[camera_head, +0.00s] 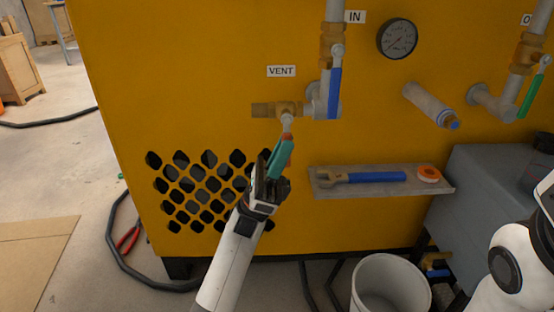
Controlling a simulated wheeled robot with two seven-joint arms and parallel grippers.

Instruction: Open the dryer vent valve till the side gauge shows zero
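The vent valve (286,108) is a brass valve on a short pipe under the VENT label, on the yellow panel. Its lever (287,124) hangs down, tilted slightly left at the bottom, across the horizontal pipe. My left gripper (277,165) is at the lever's lower part, where teal and red pieces overlap. I cannot tell whether its fingers are closed on the lever. The round gauge (397,38) is at the upper right of the valve; its reading is too small to make out. My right arm shows at the right edge, its gripper out of view.
A blue-handled valve (335,90) stands close right of the vent valve. A capped pipe stub (430,105) and a shelf (325,188) with a blue-handled wrench (365,177) and orange tape roll (429,174) are to the right. A white bucket (390,285) stands below.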

